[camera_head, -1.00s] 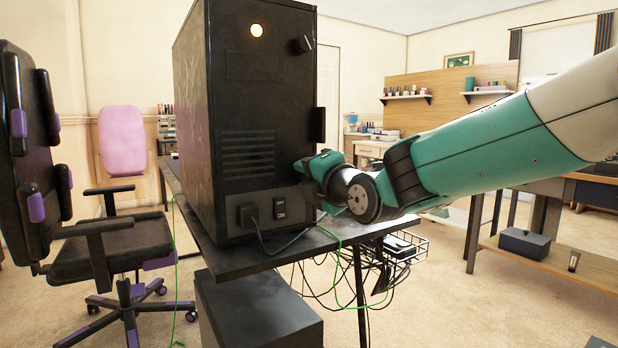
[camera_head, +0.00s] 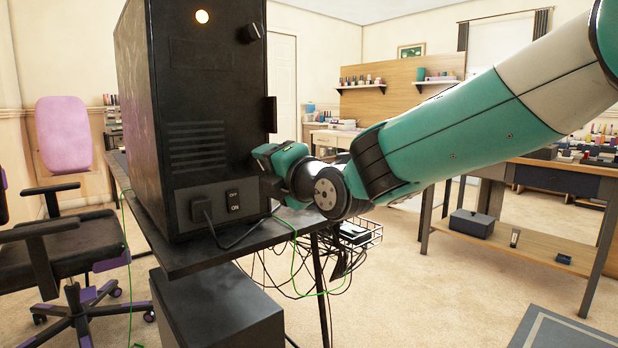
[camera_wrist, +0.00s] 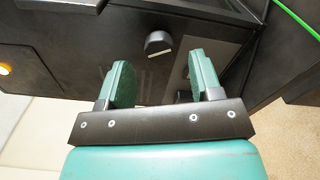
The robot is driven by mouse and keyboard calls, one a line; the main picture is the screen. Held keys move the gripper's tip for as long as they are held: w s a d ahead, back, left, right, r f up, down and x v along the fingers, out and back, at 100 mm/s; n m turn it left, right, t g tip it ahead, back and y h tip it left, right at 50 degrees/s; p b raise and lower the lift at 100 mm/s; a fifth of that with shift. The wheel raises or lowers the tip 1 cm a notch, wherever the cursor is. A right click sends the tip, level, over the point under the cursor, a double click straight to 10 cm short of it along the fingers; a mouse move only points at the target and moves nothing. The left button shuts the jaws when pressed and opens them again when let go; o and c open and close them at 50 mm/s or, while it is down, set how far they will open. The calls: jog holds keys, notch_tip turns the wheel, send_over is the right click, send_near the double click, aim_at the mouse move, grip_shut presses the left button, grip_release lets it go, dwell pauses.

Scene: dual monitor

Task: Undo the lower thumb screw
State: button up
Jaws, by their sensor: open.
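The black computer tower (camera_head: 210,110) stands on a dark table. In the wrist view a black thumb screw (camera_wrist: 158,43) with a pale slot line sticks out of the dark panel; by its place it looks like the lower one. My gripper (camera_wrist: 160,62) is open and empty, with one green finger on either side of the screw's line. The screw appears just beyond the fingertips, not clasped. In the head view my gripper (camera_head: 264,165) is at the tower's lower right edge and hides the lower screw. The upper thumb screw (camera_head: 251,32) shows at the top right.
A plug and power switch (camera_head: 232,200) sit low on the tower, with a black cord below my gripper. A black handle (camera_head: 270,114) protrudes above my gripper. A green cable (camera_head: 293,255) and wire basket (camera_head: 358,234) hang by the table edge (camera_head: 215,247).

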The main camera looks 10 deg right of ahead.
jog(key=p+v, duration=0.1)
jog(key=v, duration=1.3)
jog(key=shift+s+d, duration=0.1)
